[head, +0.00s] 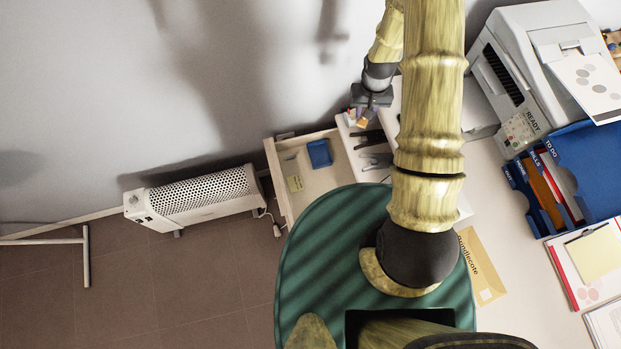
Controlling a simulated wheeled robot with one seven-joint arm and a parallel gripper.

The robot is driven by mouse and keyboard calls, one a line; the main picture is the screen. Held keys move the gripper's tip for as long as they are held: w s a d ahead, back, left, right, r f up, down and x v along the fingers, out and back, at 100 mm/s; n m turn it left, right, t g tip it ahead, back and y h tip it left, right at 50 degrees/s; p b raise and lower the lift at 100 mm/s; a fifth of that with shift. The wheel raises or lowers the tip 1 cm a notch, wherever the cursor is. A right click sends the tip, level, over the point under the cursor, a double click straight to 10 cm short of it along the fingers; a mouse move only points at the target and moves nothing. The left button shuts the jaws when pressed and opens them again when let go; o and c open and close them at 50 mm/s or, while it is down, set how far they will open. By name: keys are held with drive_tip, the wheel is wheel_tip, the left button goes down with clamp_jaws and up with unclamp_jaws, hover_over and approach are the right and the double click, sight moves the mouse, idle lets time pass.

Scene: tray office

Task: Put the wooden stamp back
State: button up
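My gripper (371,104) is at the top middle of the head view, pointing down over the desk's left end, just right of the open drawer. A small orange-brown block (362,117), possibly the wooden stamp, shows right at its fingertips. I cannot tell whether the fingers hold it or are only above it.
Dark desk tools (372,140) lie below my gripper. A white heater (195,196) stands on the floor left of the drawer. A printer (545,75), a blue file tray (580,165) and an envelope (481,268) are on the desk at right. My arm hides part of the desk.

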idle(0.3)
drive_tip(key=a+f+n+b, duration=0.2)
drive_tip(key=a+f+b, duration=0.2)
drive_tip(key=f+b, duration=0.7)
drive_tip(key=s+a+f+n+b, duration=0.1)
drive_tip(key=a+f+n+b, duration=0.2)
drive_tip(key=f+b, duration=0.8)
drive_tip(key=s+a+f+n+b, duration=0.1)
drive_tip(key=a+f+n+b, duration=0.2)
drive_tip(key=f+b, duration=0.9)
drive_tip(key=a+b, duration=0.3)
drive_tip(key=shift+a, duration=0.3)
drive_tip(key=shift+f+b, duration=0.85)
drive_tip(key=shift+f, duration=2.3)
drive_tip(key=shift+f+b, duration=0.6)
drive_tip(key=shift+f, duration=1.25)
